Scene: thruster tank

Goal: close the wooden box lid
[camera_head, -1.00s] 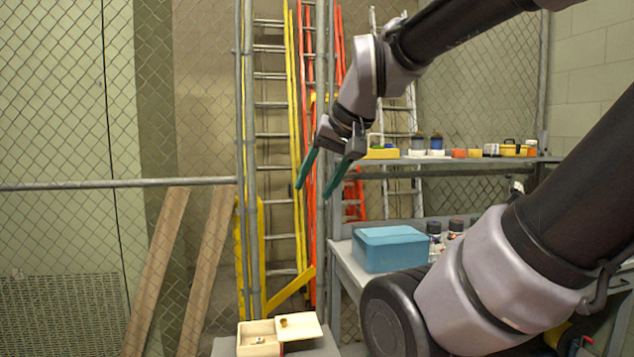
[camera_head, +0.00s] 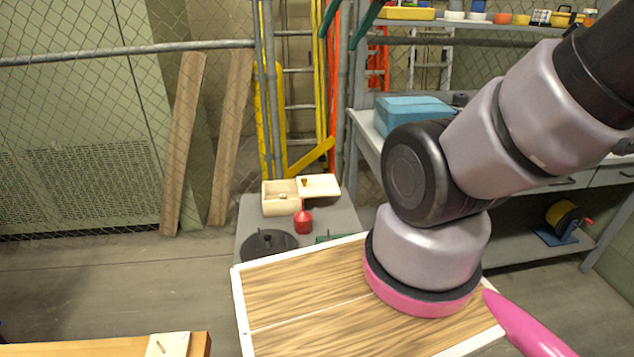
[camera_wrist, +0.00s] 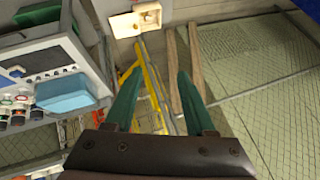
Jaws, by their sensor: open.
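The wooden box (camera_head: 280,199) is small and pale and stands on a grey table, low in the middle of the head view. Its lid (camera_head: 320,186), with a small brass-coloured knob, sits off to the right side, so the box is open and a small item shows inside. The box also shows at the top of the wrist view (camera_wrist: 150,15), with the lid (camera_wrist: 125,25) beside it. My gripper (camera_head: 345,20) is at the top edge of the head view, its green fingers apart. In the wrist view my gripper (camera_wrist: 155,90) is open and empty, well away from the box.
A red bottle-like object (camera_head: 303,222) stands in front of the lid. A black disc (camera_head: 268,243) lies on the grey table (camera_head: 340,217). A blue box (camera_head: 408,112) sits on a bench at right. Wooden planks (camera_head: 184,140) lean on the mesh fence at left.

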